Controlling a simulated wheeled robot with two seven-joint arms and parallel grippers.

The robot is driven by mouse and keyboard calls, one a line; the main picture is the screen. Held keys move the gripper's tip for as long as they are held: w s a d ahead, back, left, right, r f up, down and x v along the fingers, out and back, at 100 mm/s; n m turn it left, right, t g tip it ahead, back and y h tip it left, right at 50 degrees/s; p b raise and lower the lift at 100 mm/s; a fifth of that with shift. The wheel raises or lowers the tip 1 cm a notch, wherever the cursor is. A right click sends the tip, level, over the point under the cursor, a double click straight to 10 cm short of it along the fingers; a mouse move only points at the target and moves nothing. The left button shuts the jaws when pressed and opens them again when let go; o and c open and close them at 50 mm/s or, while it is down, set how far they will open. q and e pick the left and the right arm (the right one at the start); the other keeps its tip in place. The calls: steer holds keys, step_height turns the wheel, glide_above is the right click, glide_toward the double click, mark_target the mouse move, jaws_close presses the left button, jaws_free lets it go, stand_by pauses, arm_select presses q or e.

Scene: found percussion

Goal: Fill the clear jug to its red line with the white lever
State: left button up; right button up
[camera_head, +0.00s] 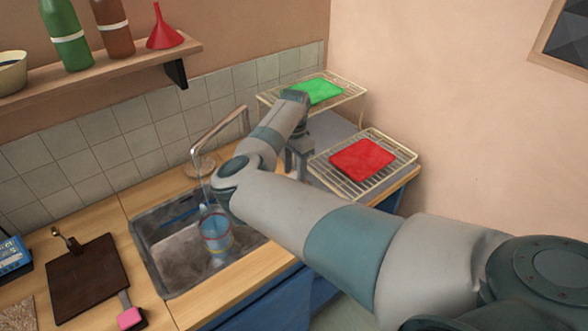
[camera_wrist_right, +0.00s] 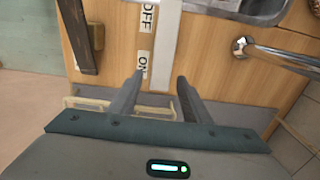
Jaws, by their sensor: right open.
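The clear jug (camera_head: 217,236) stands in the sink under the tap. It looks bluish, with a reddish band around it; I cannot tell the water level exactly. A thin pale streak runs from the tap spout (camera_head: 195,160) down to the jug, like running water. My right gripper (camera_head: 298,158) is at the counter right of the sink, partly hidden by my arm. In the wrist view my right gripper (camera_wrist_right: 161,78) is open, and the white lever (camera_wrist_right: 168,38) extends between its fingers, beside the OFF and ON labels (camera_wrist_right: 146,40). The lever is hidden in the head view.
The sink (camera_head: 160,248) is set in a wooden counter. Right of my gripper are wire racks with a red slab (camera_head: 360,159) and a green slab (camera_head: 319,91). A dark board (camera_head: 88,275) and a blue box (camera_head: 12,257) lie left. A shelf (camera_head: 120,68) with bottles hangs above.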

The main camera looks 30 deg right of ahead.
steer(key=shift+f, duration=0.2)
steer(key=c, duration=1.1)
steer(key=shift+o, duration=0.3)
steer(key=shift+a+r+h+p, duration=0.35)
steer(key=shift+h+p, duration=0.2)
steer(key=shift+h, duration=0.15)
steer(key=shift+d+f, duration=0.1)
steer(key=o, duration=1)
steer(key=shift+o, duration=0.2)
